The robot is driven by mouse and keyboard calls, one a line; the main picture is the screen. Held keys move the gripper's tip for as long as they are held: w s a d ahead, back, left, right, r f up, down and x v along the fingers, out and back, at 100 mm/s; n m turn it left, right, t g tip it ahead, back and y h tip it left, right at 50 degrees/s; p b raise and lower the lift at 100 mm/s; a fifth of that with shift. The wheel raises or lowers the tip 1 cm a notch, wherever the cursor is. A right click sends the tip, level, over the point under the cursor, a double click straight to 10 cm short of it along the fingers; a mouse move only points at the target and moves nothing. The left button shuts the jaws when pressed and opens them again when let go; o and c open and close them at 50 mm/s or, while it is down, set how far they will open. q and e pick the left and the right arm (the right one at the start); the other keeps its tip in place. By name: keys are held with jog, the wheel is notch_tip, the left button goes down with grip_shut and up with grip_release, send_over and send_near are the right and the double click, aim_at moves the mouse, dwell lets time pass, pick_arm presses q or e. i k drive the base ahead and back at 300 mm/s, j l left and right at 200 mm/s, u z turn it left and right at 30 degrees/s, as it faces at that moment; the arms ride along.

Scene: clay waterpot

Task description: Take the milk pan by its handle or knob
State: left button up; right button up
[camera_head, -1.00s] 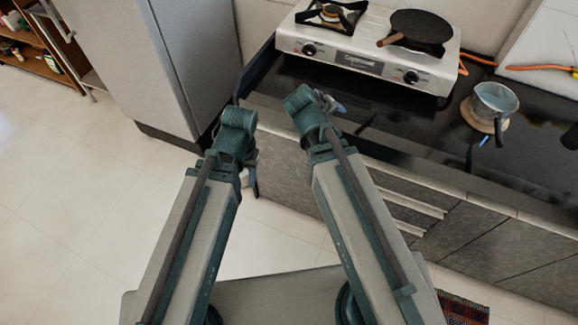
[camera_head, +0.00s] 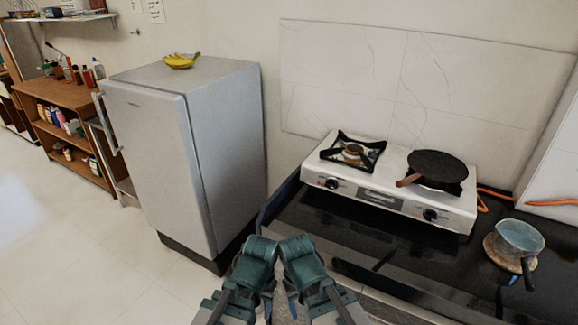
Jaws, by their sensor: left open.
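The milk pan (camera_head: 519,238) is a small grey pot on the black counter at the right. It sits upright on a round wooden board (camera_head: 491,251), and its dark handle (camera_head: 527,274) points toward the front. My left gripper (camera_head: 267,308) and my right gripper (camera_head: 292,307) are side by side at the bottom centre, in front of the counter, well to the left of the pan and apart from it. Both are mostly hidden behind their wrists. The left one is open; the right one's jaws cannot be made out.
A white two-burner stove (camera_head: 390,203) stands on the counter (camera_head: 400,253), with a black frying pan (camera_head: 438,167) on its right burner. A grey fridge (camera_head: 190,150) with bananas (camera_head: 181,61) on top stands left of it. Orange hose runs behind the milk pan. The floor at left is clear.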

aim_at(517, 243)
jog(key=z, duration=1.75)
